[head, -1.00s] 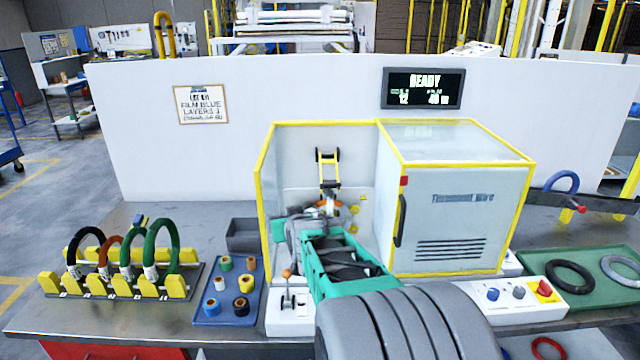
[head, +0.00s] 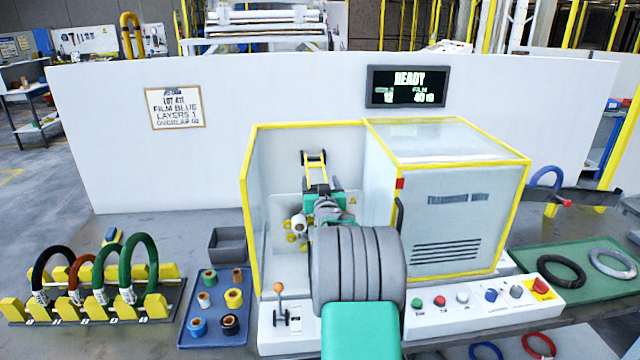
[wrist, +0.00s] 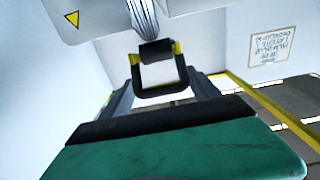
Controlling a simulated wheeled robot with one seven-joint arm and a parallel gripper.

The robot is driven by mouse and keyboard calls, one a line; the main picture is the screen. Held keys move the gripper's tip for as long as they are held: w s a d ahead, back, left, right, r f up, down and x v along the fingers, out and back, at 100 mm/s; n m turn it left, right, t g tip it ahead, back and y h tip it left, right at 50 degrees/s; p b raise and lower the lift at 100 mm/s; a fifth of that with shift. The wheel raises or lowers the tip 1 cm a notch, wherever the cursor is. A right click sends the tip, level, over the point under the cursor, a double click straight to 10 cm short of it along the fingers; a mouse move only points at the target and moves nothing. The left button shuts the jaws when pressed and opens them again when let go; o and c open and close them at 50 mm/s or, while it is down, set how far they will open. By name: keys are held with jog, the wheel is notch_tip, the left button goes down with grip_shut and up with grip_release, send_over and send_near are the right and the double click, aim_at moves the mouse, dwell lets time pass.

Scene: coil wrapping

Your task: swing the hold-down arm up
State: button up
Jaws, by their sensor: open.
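The hold-down arm (head: 315,163), a narrow yellow-and-black frame, stands inside the open bay of the wrapping machine (head: 447,215). Its lower end is hidden behind my gripper in the head view. My gripper (head: 322,192) is open at that lower end. In the wrist view, a dark loop handle with yellow sides (wrist: 155,93) sits between the two spread fingers of my gripper (wrist: 163,84). There is a visible gap on each side of the handle, and I cannot see firm contact. A grey cylindrical part shows above the handle.
The yellow-edged guard panel (head: 250,215) stands left of my arm, and the machine's cabinet stands right. An orange-knobbed lever (head: 279,290) is at front left. A blue tray (head: 240,325) of film rolls and a coil rack (head: 165,310) lie further left.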

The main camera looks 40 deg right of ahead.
jog(key=shift+w+d+f, duration=0.1)
jog(key=shift+w+f, duration=0.1)
jog(key=shift+f, duration=0.1)
jog(key=shift+w+f, duration=0.1)
jog(key=shift+w, duration=0.1)
jog(key=shift+c, duration=0.8)
jog(key=shift+s, duration=0.15)
jog(key=c, duration=0.3)
grip_shut()
